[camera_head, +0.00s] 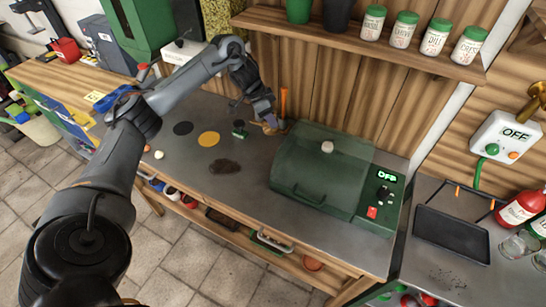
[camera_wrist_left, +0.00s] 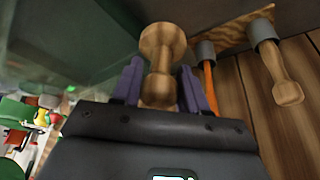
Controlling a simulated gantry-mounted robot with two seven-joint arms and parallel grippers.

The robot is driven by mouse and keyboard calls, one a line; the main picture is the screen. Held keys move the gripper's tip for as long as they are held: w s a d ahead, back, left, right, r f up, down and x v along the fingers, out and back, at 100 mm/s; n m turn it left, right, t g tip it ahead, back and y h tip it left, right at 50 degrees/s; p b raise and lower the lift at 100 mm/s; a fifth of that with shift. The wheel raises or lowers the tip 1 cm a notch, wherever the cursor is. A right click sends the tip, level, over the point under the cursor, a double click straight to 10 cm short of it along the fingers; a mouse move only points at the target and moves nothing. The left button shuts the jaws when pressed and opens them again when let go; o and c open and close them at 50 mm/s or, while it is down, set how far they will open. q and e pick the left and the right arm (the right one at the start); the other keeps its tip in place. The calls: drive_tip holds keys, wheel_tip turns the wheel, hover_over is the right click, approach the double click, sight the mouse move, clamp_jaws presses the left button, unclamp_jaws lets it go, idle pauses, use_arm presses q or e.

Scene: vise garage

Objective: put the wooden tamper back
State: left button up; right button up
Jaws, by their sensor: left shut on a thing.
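My left gripper (camera_head: 266,116) is at the back of the metal bench, beside the green lidded machine. In the left wrist view, its purple fingers (camera_wrist_left: 160,88) are shut on the wooden tamper (camera_wrist_left: 162,48), a light-wood piece with a wide round end and a narrower middle. In the head view the tamper is too small to make out clearly. A wooden rack (camera_wrist_left: 232,36) with grey cups is just right of the tamper in the wrist view. One cup holds an orange-handled tool (camera_wrist_left: 209,85), another a wooden-handled tool (camera_wrist_left: 287,92). The tamper appears apart from the cups.
The green machine (camera_head: 318,165) with an OFF display stands close right of the gripper. A wooden wall and shelf (camera_head: 360,42) with jars are behind. A dark patch (camera_head: 225,167), a yellow disc (camera_head: 208,139) and a black disc (camera_head: 183,128) lie on the bench.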

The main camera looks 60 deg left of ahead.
sight(268, 127)
use_arm(q)
wheel_tip(268, 127, down, 6)
drive_tip(key=b, duration=0.3)
drive_tip(key=shift+f, duration=0.2)
drive_tip(key=shift+f+b, duration=0.4)
drive_tip(key=shift+f, duration=0.6)
wheel_tip(268, 127, down, 3)
drive_tip(key=shift+r, duration=0.15)
drive_tip(key=shift+f, duration=0.2)
drive_tip(key=o, duration=0.9)
drive_tip(key=shift+r, duration=0.1)
